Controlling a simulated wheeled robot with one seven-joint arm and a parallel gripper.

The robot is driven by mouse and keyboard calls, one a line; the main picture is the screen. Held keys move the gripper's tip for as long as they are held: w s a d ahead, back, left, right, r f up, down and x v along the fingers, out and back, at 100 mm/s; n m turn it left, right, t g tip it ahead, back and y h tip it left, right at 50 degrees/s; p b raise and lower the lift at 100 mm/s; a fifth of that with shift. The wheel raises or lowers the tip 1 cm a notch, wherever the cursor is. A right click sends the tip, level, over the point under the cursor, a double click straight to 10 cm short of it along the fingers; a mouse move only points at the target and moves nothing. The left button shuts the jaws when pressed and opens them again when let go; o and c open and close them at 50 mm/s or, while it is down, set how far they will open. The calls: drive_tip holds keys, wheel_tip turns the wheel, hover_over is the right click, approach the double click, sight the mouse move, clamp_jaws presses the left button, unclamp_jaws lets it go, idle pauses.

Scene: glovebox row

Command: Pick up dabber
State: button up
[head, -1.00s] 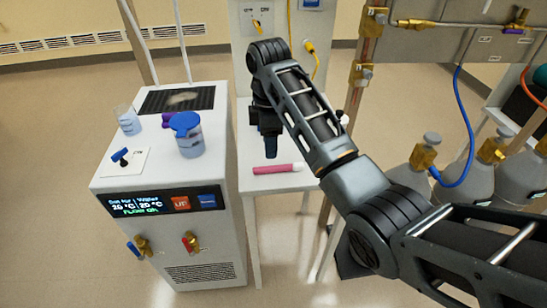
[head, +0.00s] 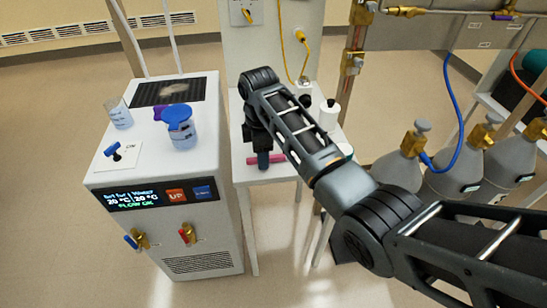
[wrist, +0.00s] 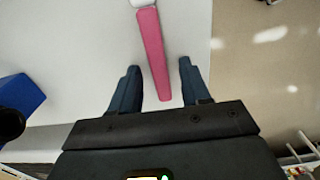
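A slim pink stick with a white end, which looks like the dabber (head: 278,158), lies flat on a small white table (head: 245,178). In the wrist view the dabber (wrist: 153,52) runs up the picture, its pink end between my fingers and its white end at the top edge. My gripper (head: 263,163) points down over the dabber and hides its middle in the head view. In the wrist view my gripper (wrist: 159,68) is open, with a gap on each side of the dabber. I cannot tell its exact height above the table.
A white chiller (head: 165,225) stands left of the table, with a blue-lidded jar (head: 181,130), a beaker (head: 118,112) and a card on top. A white bottle (head: 328,114) stands at the table's back right. Gas cylinders (head: 400,165) stand at the right.

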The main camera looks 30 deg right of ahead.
clamp_jaws()
drive_tip(key=shift+r, duration=0.1)
idle(0.4)
drive_tip(key=shift+r, duration=0.65)
wheel_tip(320, 180, up, 3)
drive_tip(key=shift+f+b, duration=0.15)
drive_tip(key=shift+b, duration=0.15)
drive_tip(key=s+d+r+p, duration=0.5)
drive_tip(key=s+d+r, duration=0.2)
drive_tip(key=d, duration=0.2)
drive_tip(key=shift+d, duration=0.2)
